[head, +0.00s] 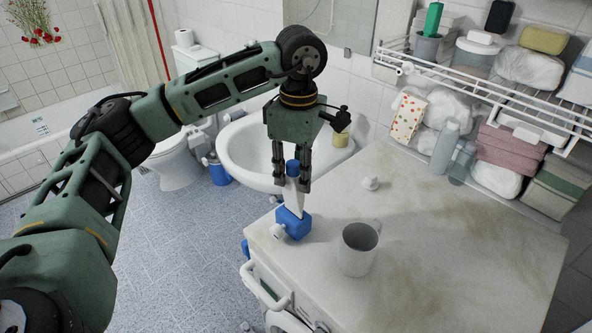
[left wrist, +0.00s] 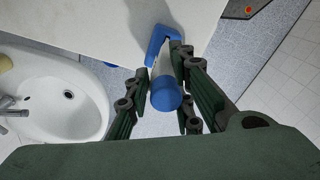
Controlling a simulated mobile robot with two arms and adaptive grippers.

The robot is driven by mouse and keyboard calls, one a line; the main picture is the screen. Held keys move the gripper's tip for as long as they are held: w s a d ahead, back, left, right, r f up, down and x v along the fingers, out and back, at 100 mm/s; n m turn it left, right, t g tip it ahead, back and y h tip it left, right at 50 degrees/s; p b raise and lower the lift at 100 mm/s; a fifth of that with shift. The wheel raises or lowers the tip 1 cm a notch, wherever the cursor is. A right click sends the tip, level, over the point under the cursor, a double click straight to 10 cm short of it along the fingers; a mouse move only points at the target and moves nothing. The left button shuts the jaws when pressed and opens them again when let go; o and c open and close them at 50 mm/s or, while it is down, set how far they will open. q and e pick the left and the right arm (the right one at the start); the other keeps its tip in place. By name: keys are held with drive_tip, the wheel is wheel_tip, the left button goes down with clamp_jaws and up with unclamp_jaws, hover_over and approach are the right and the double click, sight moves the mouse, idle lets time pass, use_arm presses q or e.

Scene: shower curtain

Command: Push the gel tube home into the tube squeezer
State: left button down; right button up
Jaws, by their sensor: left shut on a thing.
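The gel tube (head: 291,198) is white with a blue end (head: 292,168) and stands nearly upright. My left gripper (head: 291,186) is shut on it, one finger on each side. How deep the tube sits in the slot cannot be told. The left wrist view shows the blue end (left wrist: 166,95) between the fingers and the squeezer (left wrist: 158,45) beyond it. My right gripper is not in view.
A mug (head: 357,250) stands on the counter (head: 440,260) to the right of the squeezer. The sink (head: 240,150) is at the back left. A rack (head: 480,85) with bottles and towels is at the back right.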

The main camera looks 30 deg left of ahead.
use_arm(q)
drive_tip(key=shift+f, duration=0.15)
drive_tip(key=shift+f+b, duration=0.7)
drive_tip(key=shift+f, duration=0.1)
drive_tip(key=c, duration=1.4)
unclamp_jaws()
drive_tip(key=shift+c, duration=0.2)
wheel_tip(320, 180, up, 12)
drive_tip(key=shift+w+d+f, duration=0.1)
drive_tip(key=shift+d, duration=0.05)
wheel_tip(320, 180, up, 4)
drive_tip(key=p, duration=0.4)
